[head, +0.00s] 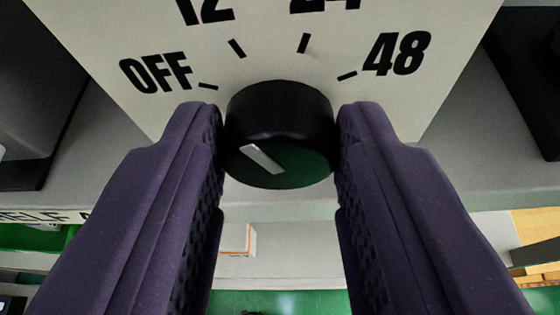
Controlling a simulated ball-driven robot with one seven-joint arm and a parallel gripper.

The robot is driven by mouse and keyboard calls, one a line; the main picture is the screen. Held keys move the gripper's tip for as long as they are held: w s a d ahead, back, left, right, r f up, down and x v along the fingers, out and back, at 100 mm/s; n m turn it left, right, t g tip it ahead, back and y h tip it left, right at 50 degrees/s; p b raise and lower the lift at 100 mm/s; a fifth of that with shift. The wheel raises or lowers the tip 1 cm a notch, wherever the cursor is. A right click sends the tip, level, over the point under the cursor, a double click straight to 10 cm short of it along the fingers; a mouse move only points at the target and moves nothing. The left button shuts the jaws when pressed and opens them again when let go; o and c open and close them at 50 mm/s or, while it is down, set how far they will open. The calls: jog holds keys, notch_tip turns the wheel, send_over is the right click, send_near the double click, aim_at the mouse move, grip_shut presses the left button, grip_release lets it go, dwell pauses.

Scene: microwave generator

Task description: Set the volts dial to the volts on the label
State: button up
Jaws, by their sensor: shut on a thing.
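The volts dial is a round black knob (279,110) in the middle of the head view, on a white panel (270,65). Around it are tick marks labelled OFF at left, 12 and 24 at the top, partly cut off, and 48 at right. A pale pointer line on the knob's face slants up and to the left, toward the OFF side. My gripper (279,130) has its two purple fingers on the knob's left and right sides, closed on it. The label giving the volts cannot be read in this view.
A grey shelf surface (465,140) lies around the panel. Dark objects stand at the left (40,110) and at the right edge (530,70). Below the shelf edge are a small white box (237,239) and a green surface (280,303).

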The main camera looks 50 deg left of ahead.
dwell(0.3)
jog(key=o, duration=0.8)
jog(key=shift+c, duration=0.2)
jog(key=b+v, duration=0.1)
jog(key=v, duration=0.6)
jog(key=shift+s+d+r, duration=0.2)
jog(key=shift+s, duration=0.1)
jog(key=shift+f+b, duration=0.1)
jog(key=shift+b, duration=0.3)
